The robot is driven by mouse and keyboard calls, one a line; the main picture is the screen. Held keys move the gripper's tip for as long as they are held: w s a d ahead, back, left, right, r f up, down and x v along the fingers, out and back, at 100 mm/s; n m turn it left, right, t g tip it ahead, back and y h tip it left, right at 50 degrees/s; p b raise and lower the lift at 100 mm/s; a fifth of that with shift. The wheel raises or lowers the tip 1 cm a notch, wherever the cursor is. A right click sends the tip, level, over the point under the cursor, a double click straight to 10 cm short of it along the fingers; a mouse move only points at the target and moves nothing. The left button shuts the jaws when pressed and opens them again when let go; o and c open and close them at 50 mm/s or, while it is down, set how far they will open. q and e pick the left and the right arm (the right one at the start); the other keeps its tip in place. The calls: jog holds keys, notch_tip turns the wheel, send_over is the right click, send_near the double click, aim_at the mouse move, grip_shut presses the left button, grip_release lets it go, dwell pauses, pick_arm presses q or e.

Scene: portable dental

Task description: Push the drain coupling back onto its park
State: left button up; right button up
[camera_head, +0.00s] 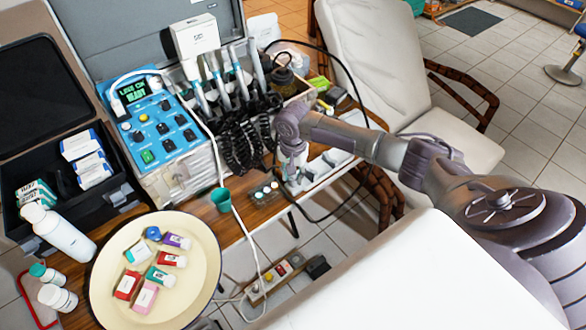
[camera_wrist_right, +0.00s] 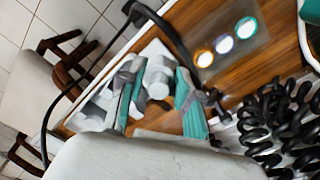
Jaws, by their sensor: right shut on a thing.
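My right gripper (camera_head: 292,176) reaches down at the table edge, beside a white tray-like holder (camera_head: 336,157). In the right wrist view its two teal-padded fingers (camera_wrist_right: 157,97) stand on either side of a light grey cylindrical piece (camera_wrist_right: 158,76), which looks like the drain coupling, and are shut on it. The holder (camera_wrist_right: 88,113) also shows there, under and left of the fingers. In the head view the gripper and wrist hide the coupling. I cannot tell whether the coupling touches its park. My left gripper is not in view.
Black coiled hoses (camera_head: 240,140) hang close by the gripper. A black hose (camera_wrist_right: 158,18) arcs past it. A clear card with three coloured discs (camera_head: 265,191) and a green cup (camera_head: 221,199) are near. A blue control unit (camera_head: 160,128) and round cream tray (camera_head: 199,243) lie left.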

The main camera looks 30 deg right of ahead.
jog(key=shift+f, duration=0.85)
dwell(1.0)
jog(key=o, duration=1.1)
jog(key=shift+r, duration=0.1)
notch_tip(320, 180, up, 12)
jog(key=shift+f, duration=0.1)
